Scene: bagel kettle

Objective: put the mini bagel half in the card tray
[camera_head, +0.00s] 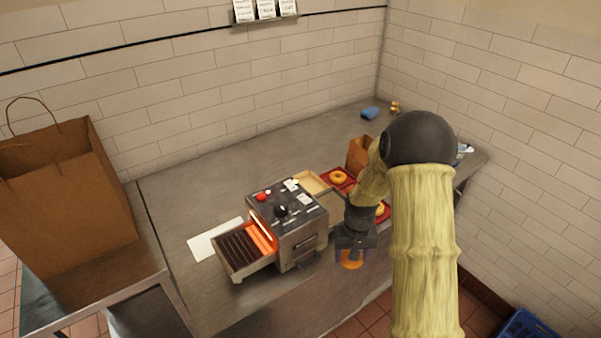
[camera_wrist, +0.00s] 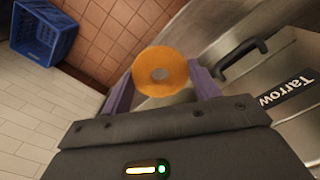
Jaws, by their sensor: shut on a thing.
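A shallow tan tray (camera_head: 312,182), which looks like the card tray, lies behind the toaster, up and left of my gripper. My arm hides part of the area to its right.
A conveyor toaster (camera_head: 300,238) with a glowing opening stands left of my gripper. Red trays (camera_head: 325,177) with bagels (camera_head: 339,177) and a brown bag (camera_head: 359,152) lie beyond it. The counter behind the toaster (camera_head: 220,190) is mostly clear. A blue crate (camera_wrist: 42,35) is on the floor.

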